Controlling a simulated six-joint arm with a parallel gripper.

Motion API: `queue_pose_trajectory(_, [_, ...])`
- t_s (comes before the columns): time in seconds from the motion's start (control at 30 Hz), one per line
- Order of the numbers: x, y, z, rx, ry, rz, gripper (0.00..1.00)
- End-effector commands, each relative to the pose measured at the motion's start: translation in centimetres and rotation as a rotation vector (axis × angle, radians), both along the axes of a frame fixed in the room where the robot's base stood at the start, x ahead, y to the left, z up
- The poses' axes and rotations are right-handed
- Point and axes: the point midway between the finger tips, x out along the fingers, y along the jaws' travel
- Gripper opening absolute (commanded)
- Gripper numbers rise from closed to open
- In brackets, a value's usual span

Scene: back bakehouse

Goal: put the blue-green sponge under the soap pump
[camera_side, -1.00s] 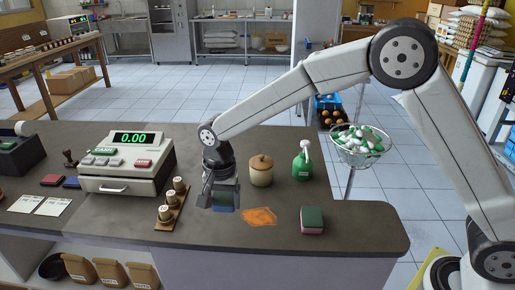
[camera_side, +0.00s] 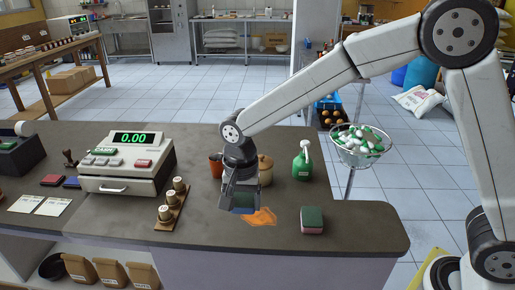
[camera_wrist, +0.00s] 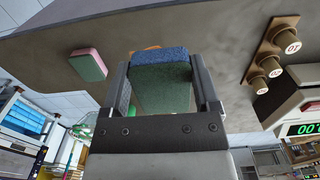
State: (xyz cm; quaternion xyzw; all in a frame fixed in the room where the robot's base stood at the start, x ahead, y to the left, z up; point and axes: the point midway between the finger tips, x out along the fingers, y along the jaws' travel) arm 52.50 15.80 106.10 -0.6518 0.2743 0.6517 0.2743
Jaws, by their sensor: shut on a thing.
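My gripper (camera_side: 240,205) is shut on the blue-green sponge (camera_side: 243,210), just above or at the counter left of the orange cloth; the exact gap is unclear. In the wrist view, the sponge (camera_wrist: 163,80) shows a blue layer and a dark green layer, with one finger of my gripper (camera_wrist: 160,88) on each side. The soap pump (camera_side: 303,166), a green bottle with a white head, stands upright on the counter, to the right of and behind my gripper. The counter under the pump is hidden by its base.
An orange cloth (camera_side: 263,217) lies beside the held sponge. A green-and-pink sponge (camera_side: 312,222) lies nearer the front right. A lidded pot (camera_side: 266,175) and a terracotta cup (camera_side: 215,167) stand behind my gripper.

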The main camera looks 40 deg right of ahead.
Motion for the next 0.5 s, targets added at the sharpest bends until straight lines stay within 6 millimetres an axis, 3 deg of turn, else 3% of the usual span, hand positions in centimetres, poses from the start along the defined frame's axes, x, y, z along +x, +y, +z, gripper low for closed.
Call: queue_pose_trajectory(0.5, [0.09, -0.81, -0.28, 0.000, 0.000, 0.033, 0.25])
